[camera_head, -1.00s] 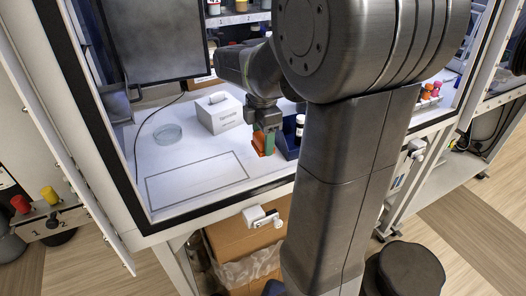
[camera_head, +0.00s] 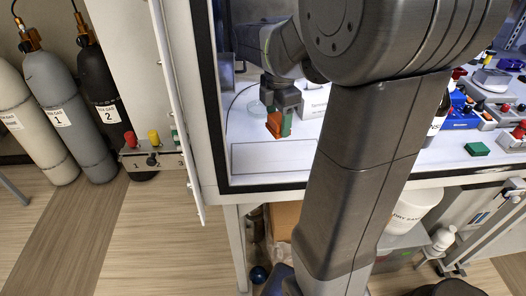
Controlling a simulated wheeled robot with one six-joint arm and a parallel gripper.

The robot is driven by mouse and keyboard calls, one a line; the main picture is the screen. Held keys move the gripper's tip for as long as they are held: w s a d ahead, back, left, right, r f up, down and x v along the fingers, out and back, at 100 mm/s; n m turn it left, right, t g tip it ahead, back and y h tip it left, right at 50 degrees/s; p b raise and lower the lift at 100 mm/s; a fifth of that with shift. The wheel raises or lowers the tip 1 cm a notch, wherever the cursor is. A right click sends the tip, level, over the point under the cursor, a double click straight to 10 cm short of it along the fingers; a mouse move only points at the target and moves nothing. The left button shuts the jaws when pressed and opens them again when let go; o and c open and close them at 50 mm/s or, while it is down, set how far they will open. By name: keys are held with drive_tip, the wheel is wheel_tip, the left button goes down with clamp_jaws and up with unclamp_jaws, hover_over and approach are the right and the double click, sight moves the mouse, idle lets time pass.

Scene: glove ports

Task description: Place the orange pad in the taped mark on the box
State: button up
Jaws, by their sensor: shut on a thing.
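My gripper (camera_head: 281,112) points down inside the glove box and is shut on the orange pad (camera_head: 274,125). A green strip (camera_head: 287,122) stands against the pad's right side; whether it is part of a finger cannot be told. A thin dark rectangular outline (camera_head: 232,160) is marked on the white work surface. The pad appears just beyond the outline's far edge in the picture; its height above the surface is unclear. A white box (camera_head: 313,101) with printed text is to the right of the gripper, partly behind my arm.
A glass dish (camera_head: 257,107) is left of the gripper. The glove box's dark front frame (camera_head: 224,188) runs along the near and left edges. At right are a blue rack (camera_head: 461,118), a green block (camera_head: 477,149) and bottles. Gas cylinders (camera_head: 70,125) stand outside at left.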

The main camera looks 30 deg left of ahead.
sight(279, 117)
wheel_tip(279, 117, down, 9)
drive_tip(key=shift+r, duration=0.1)
idle(0.3)
drive_tip(key=shift+f, duration=0.25)
drive_tip(key=o, duration=0.9)
drive_tip(key=shift+r, duration=0.1)
drive_tip(key=shift+o, duration=0.2)
wheel_tip(279, 117, up, 12)
drive_tip(key=shift+r, duration=0.15)
